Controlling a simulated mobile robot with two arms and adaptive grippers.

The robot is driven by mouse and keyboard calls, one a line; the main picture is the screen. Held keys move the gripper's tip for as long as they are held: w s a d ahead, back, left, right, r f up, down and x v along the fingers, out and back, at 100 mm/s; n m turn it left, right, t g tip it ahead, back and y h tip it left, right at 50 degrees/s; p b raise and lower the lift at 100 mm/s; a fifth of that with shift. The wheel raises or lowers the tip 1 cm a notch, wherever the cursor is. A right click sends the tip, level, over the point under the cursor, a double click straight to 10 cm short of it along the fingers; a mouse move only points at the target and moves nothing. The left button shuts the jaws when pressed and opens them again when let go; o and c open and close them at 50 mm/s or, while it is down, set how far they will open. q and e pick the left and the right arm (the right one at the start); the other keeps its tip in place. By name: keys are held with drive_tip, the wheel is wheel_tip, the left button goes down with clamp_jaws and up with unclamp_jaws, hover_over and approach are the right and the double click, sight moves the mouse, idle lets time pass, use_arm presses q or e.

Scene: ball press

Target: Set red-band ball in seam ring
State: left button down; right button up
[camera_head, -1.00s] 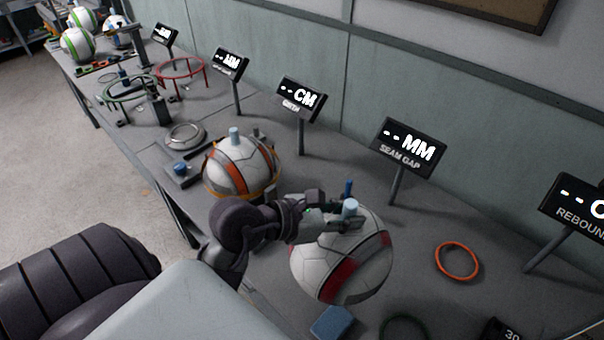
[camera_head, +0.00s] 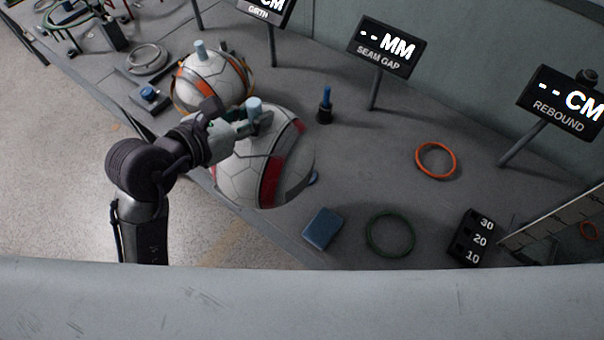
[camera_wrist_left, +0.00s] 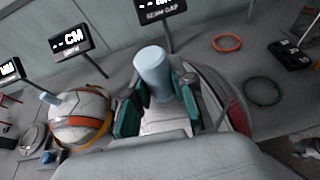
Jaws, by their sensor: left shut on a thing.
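The red-band ball (camera_head: 240,165) is white with a dark red band and a light-blue peg (camera_head: 254,106) on top. My left gripper (camera_head: 256,121) is shut on this peg. In the left wrist view, the fingers (camera_wrist_left: 157,105) stand on either side of the peg (camera_wrist_left: 153,70). The ball hides the bench below it, so its height is unclear. A bluish edge (camera_head: 313,178) shows just behind the ball's right side; I cannot tell whether it is the seam ring. The SEAM GAP sign (camera_head: 385,47) stands behind. My right gripper is out of view.
An orange-band ball (camera_head: 205,70) sits close behind and left. A blue-black upright tool (camera_head: 325,105), an orange ring (camera_head: 436,160), a blue block (camera_head: 322,228), a green ring (camera_head: 390,254) and a black numbered block (camera_head: 474,238) are on the bench. Bare bench lies between them.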

use_arm(q)
drive_tip(key=s+d+f+m+g+h, duration=0.1)
drive_tip(key=s+d+m+g+h, duration=0.1)
drive_tip(key=d, duration=1.1)
drive_tip(key=w+a+f+p, duration=0.1)
drive_tip(key=w+a+f, duration=0.3)
drive_tip(key=w+f, duration=0.7)
drive_tip(key=shift+f, duration=0.3)
drive_tip(key=shift+f, duration=0.15)
drive_tip(key=c, duration=1)
unclamp_jaws()
drive_tip(key=shift+f+m, duration=0.1)
drive_tip(key=shift+m, duration=0.2)
drive_tip(key=shift+o, duration=0.2)
